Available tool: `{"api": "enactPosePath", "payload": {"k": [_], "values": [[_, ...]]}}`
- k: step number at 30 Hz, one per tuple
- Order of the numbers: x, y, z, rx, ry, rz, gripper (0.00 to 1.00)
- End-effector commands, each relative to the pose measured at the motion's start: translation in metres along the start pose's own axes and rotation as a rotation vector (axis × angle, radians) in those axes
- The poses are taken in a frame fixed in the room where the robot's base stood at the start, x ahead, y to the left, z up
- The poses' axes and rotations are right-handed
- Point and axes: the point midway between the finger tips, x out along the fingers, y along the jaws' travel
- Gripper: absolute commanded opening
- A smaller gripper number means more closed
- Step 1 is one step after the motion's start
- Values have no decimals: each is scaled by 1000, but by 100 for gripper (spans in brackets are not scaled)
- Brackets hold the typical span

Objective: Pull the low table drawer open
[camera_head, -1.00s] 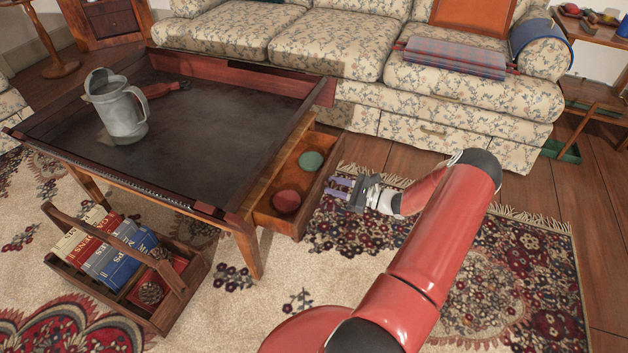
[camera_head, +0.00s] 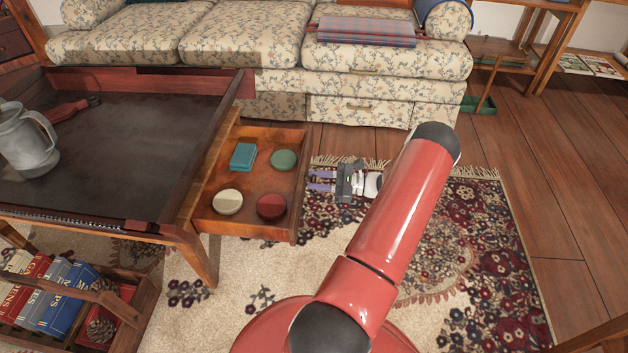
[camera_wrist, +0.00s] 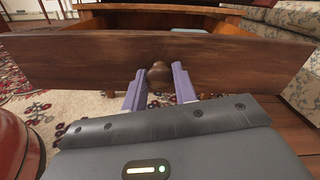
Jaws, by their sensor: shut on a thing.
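The low table (camera_head: 100,165) has its drawer (camera_head: 208,220) pulled out to the right in the head view. Inside the drawer are a teal box (camera_head: 243,156), a green round tin (camera_head: 284,159), a cream round tin (camera_head: 228,202) and a dark red round tin (camera_head: 271,206). In the wrist view the drawer front (camera_wrist: 70,62) spans the picture, with a round wooden knob (camera_wrist: 159,75) at its middle. My gripper (camera_head: 318,181) is at the drawer front. Its purple fingers (camera_wrist: 158,88) are shut on the knob, one on each side.
A grey metal pitcher (camera_head: 25,140) stands on the table. A wooden caddy with books (camera_head: 140,325) sits on the rug by the table's leg. The floral sofa (camera_head: 280,50) is behind. Patterned rug (camera_head: 450,230) lies open to the right.

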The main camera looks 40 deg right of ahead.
Motion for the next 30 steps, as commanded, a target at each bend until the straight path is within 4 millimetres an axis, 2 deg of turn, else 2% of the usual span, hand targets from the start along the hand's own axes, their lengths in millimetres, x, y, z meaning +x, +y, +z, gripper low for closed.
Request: {"api": "enactPosePath", "payload": {"k": [5,6,11,20,23,30], "values": [[0,0,0,0,-1,1,0],[0,0,0,0,-1,1,31],[0,0,0,0,-1,1,50],[-2,0,0,-1,0,0,50],[-12,0,-1,-1,1,-1,50],[-54,0,-1,-1,2,-3,50]]}}
